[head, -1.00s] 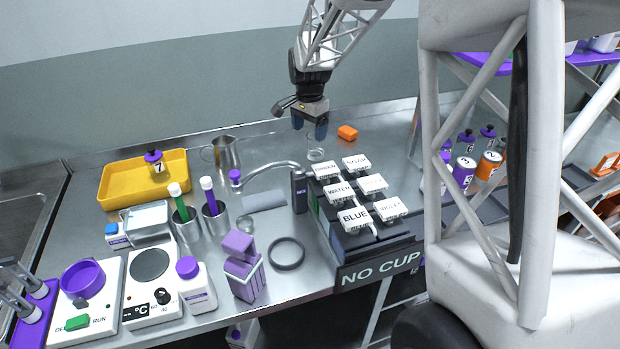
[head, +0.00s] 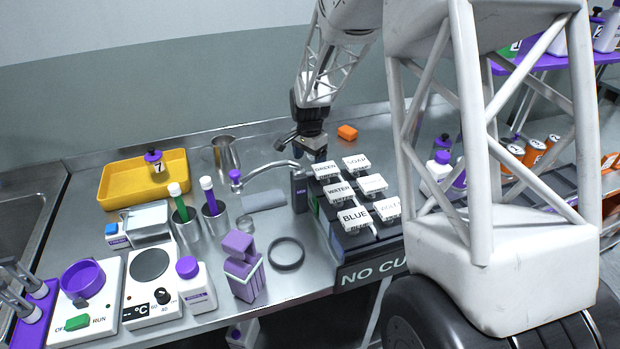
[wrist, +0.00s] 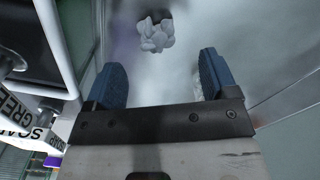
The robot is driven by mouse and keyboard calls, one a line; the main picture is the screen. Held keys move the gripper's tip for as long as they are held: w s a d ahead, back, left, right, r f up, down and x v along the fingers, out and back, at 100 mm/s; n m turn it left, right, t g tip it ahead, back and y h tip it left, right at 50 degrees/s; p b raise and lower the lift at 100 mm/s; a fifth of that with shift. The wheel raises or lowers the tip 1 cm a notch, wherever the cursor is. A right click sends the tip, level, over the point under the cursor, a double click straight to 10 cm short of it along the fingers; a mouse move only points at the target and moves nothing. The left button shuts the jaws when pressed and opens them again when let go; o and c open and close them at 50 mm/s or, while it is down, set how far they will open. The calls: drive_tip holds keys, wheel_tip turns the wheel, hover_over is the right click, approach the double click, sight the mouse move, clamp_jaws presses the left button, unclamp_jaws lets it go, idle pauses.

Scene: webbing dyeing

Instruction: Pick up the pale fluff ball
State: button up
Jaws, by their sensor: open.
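The pale fluff ball (wrist: 155,35) shows in the wrist view as a whitish, lumpy clump on the grey metal surface. It lies beyond my fingertips, roughly in line with the gap between them. A dark patch sits just behind it. My gripper (wrist: 162,65) is open, with two blue fingers apart and nothing between them. In the head view my gripper (head: 312,152) is low over the back of the bench, behind the labelled blocks. I cannot make out the fluff ball in the head view.
Several labelled blocks (head: 353,218) on a dark stand are close in front of my gripper. A curved tap (head: 265,168) is to its left. A yellow tray (head: 118,192) is at far left.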

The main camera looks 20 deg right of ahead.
sight(310, 173)
drive_tip(key=shift+f, duration=0.5)
drive_tip(key=shift+s+f, duration=0.2)
drive_tip(key=shift+f, duration=2.4)
drive_tip(key=c, duration=1)
